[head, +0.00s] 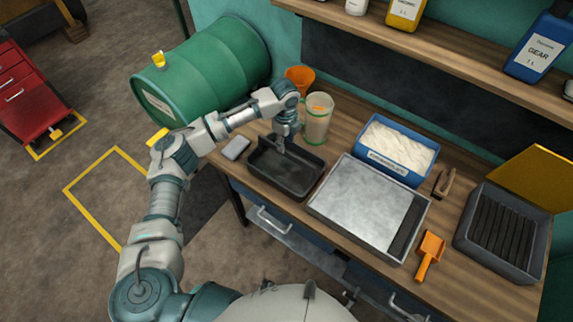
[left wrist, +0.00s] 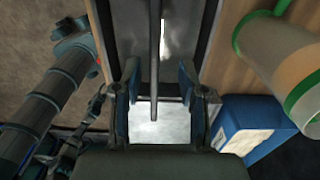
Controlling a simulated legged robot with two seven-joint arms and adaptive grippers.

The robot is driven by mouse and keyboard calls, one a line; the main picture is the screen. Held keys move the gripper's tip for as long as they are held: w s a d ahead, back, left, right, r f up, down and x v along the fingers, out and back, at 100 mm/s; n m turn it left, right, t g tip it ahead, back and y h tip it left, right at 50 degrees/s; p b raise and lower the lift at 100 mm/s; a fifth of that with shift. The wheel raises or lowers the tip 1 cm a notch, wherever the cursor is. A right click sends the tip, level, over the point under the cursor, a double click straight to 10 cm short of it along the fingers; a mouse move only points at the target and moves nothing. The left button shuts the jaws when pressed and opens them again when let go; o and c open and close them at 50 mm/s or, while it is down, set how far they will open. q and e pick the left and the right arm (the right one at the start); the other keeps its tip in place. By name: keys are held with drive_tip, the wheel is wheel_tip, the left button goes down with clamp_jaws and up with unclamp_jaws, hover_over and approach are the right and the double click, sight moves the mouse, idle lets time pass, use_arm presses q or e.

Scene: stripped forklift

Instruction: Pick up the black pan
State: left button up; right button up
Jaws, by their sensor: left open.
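The black pan (head: 286,178) is a dark rectangular open tray on the wooden bench, near its front edge. My left gripper (head: 281,146) comes down from above at the pan's back side. In the left wrist view the pan's dark grey surface (left wrist: 183,35) fills the upper middle. My left gripper (left wrist: 158,90) is open there, and a thin grey bar (left wrist: 155,60) runs between its two fingers. I cannot tell whether the fingers touch the bar. My right gripper is in neither view.
Right of the pan lies a grey metal tray (head: 365,200), with a blue tub of white material (head: 372,163) behind it. A clear jug (head: 317,122) and orange funnel (head: 300,76) stand behind the pan. A light grey block (head: 236,148) lies left. A shelf (head: 440,60) overhangs the bench.

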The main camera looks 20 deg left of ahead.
sight(286, 150)
use_arm(q)
drive_tip(key=shift+a+f, duration=0.1)
drive_tip(key=shift+f, duration=0.2)
drive_tip(key=shift+s+f, duration=0.1)
drive_tip(key=shift+f, duration=0.2)
drive_tip(key=f, duration=0.3)
drive_tip(key=shift+s+d+f+p, duration=0.2)
drive_tip(key=shift+s+f+p, duration=0.1)
drive_tip(key=shift+f, duration=0.05)
drive_tip(key=shift+d+f, duration=0.1)
drive_tip(key=shift+f, duration=0.2)
drive_tip(key=shift+d+f, duration=0.1)
drive_tip(key=shift+c, duration=0.4)
clamp_jaws()
drive_tip(key=shift+a, duration=0.2)
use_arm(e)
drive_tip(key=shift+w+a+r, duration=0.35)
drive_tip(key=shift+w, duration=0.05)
